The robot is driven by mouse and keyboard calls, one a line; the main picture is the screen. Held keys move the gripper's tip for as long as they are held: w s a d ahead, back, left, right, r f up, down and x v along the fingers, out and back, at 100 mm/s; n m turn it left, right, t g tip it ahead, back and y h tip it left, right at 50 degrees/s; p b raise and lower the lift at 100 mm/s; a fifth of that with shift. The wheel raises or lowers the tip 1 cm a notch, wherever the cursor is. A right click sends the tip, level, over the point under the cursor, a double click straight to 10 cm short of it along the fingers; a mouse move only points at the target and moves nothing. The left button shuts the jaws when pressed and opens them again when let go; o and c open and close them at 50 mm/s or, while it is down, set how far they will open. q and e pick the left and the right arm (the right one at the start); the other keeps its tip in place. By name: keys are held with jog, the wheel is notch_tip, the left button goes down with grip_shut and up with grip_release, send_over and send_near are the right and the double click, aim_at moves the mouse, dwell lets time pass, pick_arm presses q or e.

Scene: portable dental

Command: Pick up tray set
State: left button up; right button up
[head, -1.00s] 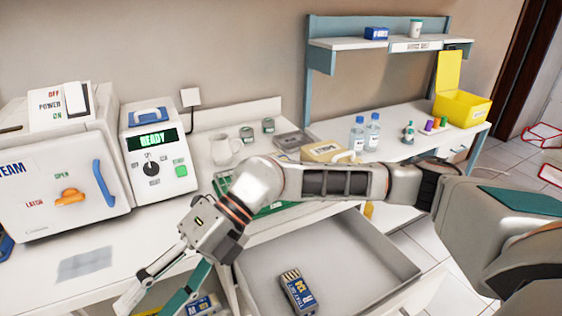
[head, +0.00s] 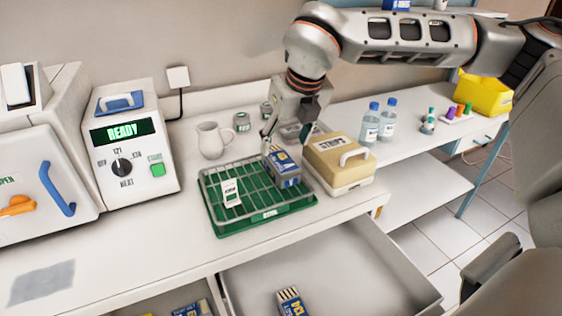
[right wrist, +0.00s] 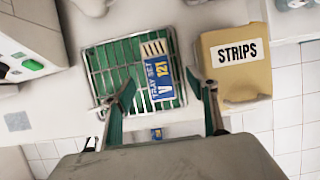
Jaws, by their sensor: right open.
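A blue and white tray set packet (head: 283,167) lies on the right part of a wire rack in a green tray (head: 268,227). My right gripper (head: 287,138) is open just above this packet, pointing down. In the right wrist view its two fingers (right wrist: 165,92) stand on either side of the packet; I cannot tell whether they touch it. A second, similar packet (head: 291,303) lies in the open drawer (head: 345,265). My left gripper is out of view.
The beige "STRIPS" box (head: 340,165) stands close to the right of the rack. A small white packet (head: 231,192) lies on the rack's left part. A white jug (head: 211,140) and the "READY" unit (head: 130,145) are to the left. Two bottles (head: 370,123) stand farther right.

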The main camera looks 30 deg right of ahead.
aim_at(281, 159)
jog(key=shift+w+a+f, duration=0.15)
jog(key=shift+w+f, duration=0.05)
jog(key=shift+f, duration=0.75)
jog(key=x, duration=0.4)
jog(key=shift+s+f+b, duration=0.3)
jog(key=shift+b, duration=0.05)
jog(key=shift+w+f, duration=0.25)
jog(key=shift+f, duration=0.2)
jog(key=shift+r, duration=0.1)
jog(key=c, duration=1.4)
